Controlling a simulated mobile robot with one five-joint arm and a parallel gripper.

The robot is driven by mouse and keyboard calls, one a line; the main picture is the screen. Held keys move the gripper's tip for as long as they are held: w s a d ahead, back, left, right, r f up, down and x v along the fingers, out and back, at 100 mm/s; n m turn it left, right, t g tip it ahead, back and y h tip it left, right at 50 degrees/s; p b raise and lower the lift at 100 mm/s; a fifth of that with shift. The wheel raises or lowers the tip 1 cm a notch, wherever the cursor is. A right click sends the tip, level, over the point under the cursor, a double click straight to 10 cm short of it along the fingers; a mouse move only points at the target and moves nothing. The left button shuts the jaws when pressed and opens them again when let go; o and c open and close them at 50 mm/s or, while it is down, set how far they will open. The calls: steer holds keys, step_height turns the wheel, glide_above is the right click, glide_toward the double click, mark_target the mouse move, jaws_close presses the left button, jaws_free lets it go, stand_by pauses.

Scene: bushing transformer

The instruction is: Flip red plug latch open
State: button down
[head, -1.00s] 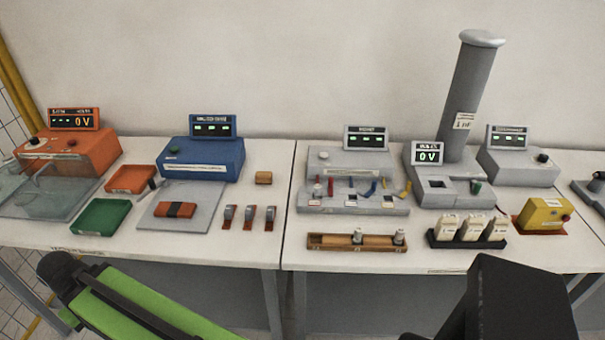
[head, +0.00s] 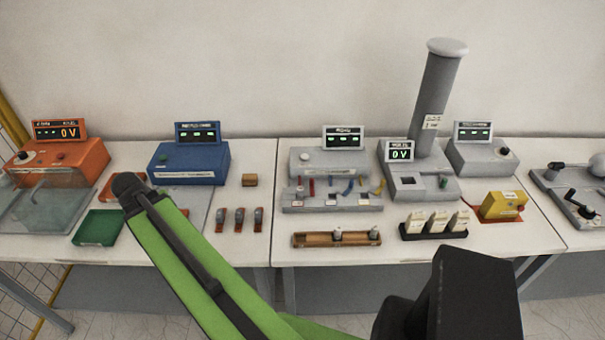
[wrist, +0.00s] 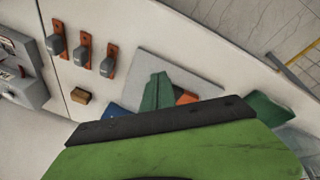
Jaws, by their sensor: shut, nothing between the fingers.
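The likely red plug latch is a small red lever (head: 311,187) on the long grey panel (head: 331,205) at the middle of the bench in the head view. Blue and yellow levers stand to its right; its exact position is too small to tell. Part of a grey panel shows at the left edge of the wrist view (wrist: 22,88). My gripper (wrist: 158,76) shows in the wrist view as green fingers, shut and empty, over the grey mat (wrist: 190,70). It is well to the left of the red lever in the head view, where my arm hides its fingers.
Three levers on orange bases (head: 239,220) and a small brown block (head: 250,180) lie between the mat and the panel. A wooden rack (head: 310,240) stands in front of the panel. A blue unit (head: 190,163) and a green tray (head: 97,227) are at left.

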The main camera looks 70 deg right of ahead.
steer(key=s+d+r+m+g+h, duration=0.1)
steer(key=s+d+m, duration=0.2)
steer(key=s+d, duration=0.9)
steer(key=s+d+r+m+g+h, duration=0.2)
steer(key=s+d+m, duration=0.2)
steer(key=s+d, duration=0.8)
steer(key=d, duration=0.4)
steer(key=shift+s+d+r, duration=0.25)
steer(key=shift+s+r, duration=0.05)
steer(key=shift+s, duration=0.1)
steer(key=b, duration=0.9)
glide_toward(310, 189)
steer(key=w+d+f, duration=0.2)
steer(key=w+f, duration=0.1)
steer(key=w+d+f, duration=0.1)
steer(key=shift+w+f, duration=0.15)
steer(key=shift+f, duration=0.15)
steer(key=shift+s+d+r+p, duration=0.25)
steer(key=shift+s+d, duration=0.05)
steer(key=shift+s, duration=0.3)
steer(key=shift+s+d+r+p, duration=0.25)
steer(key=shift+s, duration=0.35)
steer(key=shift+s+d, duration=0.25)
steer(key=shift+s, duration=0.25)
